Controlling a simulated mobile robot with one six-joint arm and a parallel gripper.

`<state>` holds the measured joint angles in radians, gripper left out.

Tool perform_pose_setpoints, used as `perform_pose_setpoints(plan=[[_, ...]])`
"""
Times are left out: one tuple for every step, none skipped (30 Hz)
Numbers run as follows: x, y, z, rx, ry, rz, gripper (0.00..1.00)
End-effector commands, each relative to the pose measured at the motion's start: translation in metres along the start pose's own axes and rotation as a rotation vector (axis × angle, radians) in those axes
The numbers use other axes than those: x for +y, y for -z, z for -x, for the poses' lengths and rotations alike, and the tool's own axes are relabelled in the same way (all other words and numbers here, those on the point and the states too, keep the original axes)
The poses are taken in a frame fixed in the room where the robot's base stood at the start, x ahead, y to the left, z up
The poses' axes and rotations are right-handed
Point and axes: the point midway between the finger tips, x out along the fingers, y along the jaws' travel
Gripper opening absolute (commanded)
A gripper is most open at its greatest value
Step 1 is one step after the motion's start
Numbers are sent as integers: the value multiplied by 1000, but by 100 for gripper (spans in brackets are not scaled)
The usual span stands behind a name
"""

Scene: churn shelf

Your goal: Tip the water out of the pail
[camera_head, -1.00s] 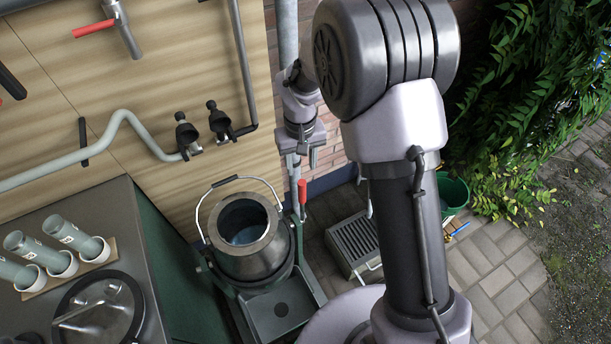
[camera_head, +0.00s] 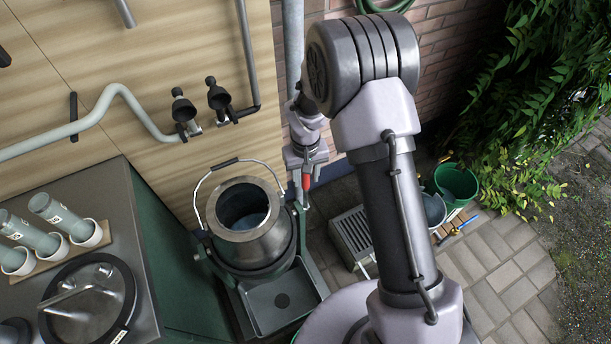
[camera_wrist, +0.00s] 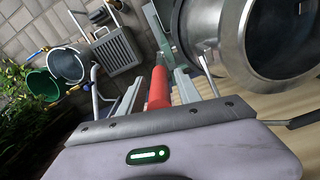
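The steel pail (camera_head: 262,245) sits upright in a dark green cradle (camera_head: 217,268), its wire bail raised. Bluish water (camera_head: 248,221) shows inside it. A red handle (camera_head: 306,181) stands upright at the cradle's right side. My gripper (camera_head: 306,174) points down at this handle. In the wrist view the red handle (camera_wrist: 159,88) stands between the two fingers of my gripper (camera_wrist: 158,82), with a gap on either side. The fingers look open. The pail's side and rim (camera_wrist: 238,35) fill the upper right there.
A square drain basin (camera_head: 283,303) lies below the pail. A slatted grey box (camera_head: 355,237), a grey bucket (camera_head: 433,209) and a green bucket (camera_head: 457,184) stand to the right on paving. A counter (camera_head: 140,250) with bottles is left; pipes run along the wooden wall (camera_head: 150,60) behind.

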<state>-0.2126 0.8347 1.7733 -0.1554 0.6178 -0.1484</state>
Motion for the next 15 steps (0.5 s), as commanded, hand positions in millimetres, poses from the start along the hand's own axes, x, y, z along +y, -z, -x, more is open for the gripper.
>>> perform_pose_setpoints(plan=[[0, 0, 0, 0, 0, 0, 28], [0, 0, 0, 0, 0, 0, 22], [0, 0, 0, 0, 0, 0, 15], [0, 0, 0, 0, 0, 0, 9], [0, 0, 0, 0, 0, 0, 3], [0, 0, 0, 0, 0, 0, 0], [0, 0, 0, 0, 0, 0, 0], [0, 0, 0, 0, 0, 0, 0], [0, 0, 0, 0, 0, 0, 0], [0, 0, 0, 0, 0, 0, 0], [0, 0, 0, 0, 0, 0, 0], [0, 0, 0, 0, 0, 0, 0], [0, 0, 0, 0, 0, 0, 0], [0, 0, 0, 0, 0, 0, 0], [0, 0, 0, 0, 0, 0, 0]])
